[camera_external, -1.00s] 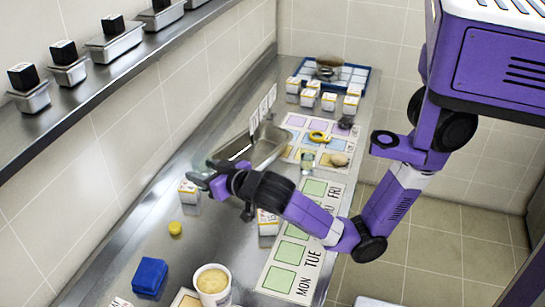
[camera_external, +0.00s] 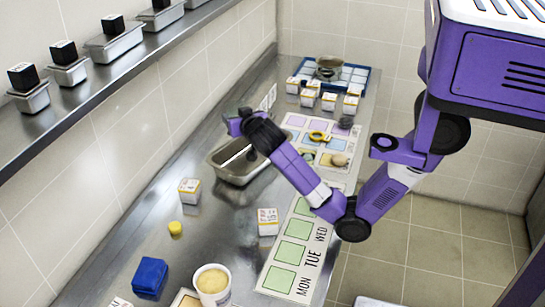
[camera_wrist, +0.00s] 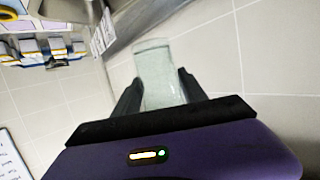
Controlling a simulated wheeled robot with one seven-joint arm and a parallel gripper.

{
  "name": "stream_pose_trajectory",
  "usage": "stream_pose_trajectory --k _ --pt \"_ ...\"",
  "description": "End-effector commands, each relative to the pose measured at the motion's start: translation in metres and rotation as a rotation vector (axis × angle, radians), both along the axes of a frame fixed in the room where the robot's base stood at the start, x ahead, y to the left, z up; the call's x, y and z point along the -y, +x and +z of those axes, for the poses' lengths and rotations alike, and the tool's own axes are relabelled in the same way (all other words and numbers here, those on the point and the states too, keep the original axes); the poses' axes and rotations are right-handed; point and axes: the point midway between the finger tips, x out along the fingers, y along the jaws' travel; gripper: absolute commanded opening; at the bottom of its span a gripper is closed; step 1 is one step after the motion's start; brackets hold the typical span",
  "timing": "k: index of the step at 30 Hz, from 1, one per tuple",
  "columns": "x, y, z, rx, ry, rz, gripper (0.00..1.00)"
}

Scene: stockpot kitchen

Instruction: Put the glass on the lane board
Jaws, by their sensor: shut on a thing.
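A clear glass (camera_wrist: 158,68) stands out between the two dark fingers of my gripper (camera_wrist: 158,88) in the wrist view, and the fingers are closed on its sides. In the external view my gripper (camera_external: 236,123) is raised over the back part of the counter, near the wall and above the steel pan; the glass cannot be made out there. A board with coloured squares in rows (camera_external: 297,121) lies beyond my forearm, with a yellow ring and a few small items on it. A long board with green squares and weekday names (camera_external: 311,257) lies along the front edge, partly covered by my arm.
An empty steel pan (camera_external: 234,174) is under my forearm. White boxes (camera_external: 190,191), a yellow cap (camera_external: 175,228), a blue block (camera_external: 150,276) and a tub (camera_external: 212,285) stand nearer the camera. A blue tray with a pot (camera_external: 357,75) is at the far end.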

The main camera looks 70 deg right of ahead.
Motion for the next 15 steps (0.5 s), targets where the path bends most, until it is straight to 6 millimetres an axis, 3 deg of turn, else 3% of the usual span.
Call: stream_pose_trajectory --k 1,3,8,15 --pt "0.028 -0.003 -0.002 0.001 -0.001 -0.034 0.00" --pt "0.060 -0.006 -0.004 0.000 -0.001 -0.066 0.00" --pt "0.134 -0.020 -0.008 0.001 0.000 -0.128 0.00" --pt "0.241 -0.056 -0.013 0.002 0.000 -0.189 0.00"
